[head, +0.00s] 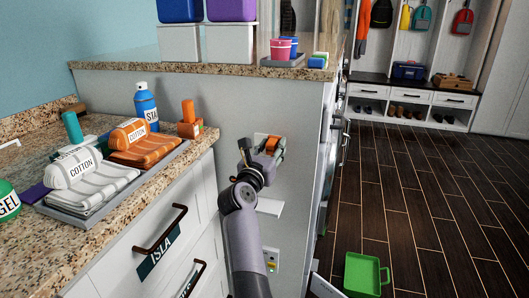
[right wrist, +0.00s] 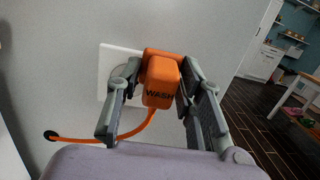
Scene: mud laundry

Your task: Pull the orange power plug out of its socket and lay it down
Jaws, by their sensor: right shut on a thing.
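The orange power plug (right wrist: 161,85), marked "WASH", sits between the fingers of my right gripper (right wrist: 155,95) in the right wrist view. The fingers are shut on its two sides. In the head view, the plug (head: 272,145) and my right gripper (head: 258,152) are at the grey wall panel below the raised counter. The white socket plate (right wrist: 108,72) is behind the plug, partly hidden. I cannot tell whether the plug is still seated in it. An orange cord (right wrist: 105,139) runs from the plug to a dark hole in the wall. My left gripper is out of view.
A second outlet (head: 271,260) is lower down. Left is a granite counter (head: 112,231) with towels and bottles. A green container (head: 363,274) stands on the dark floor, mostly clear at right.

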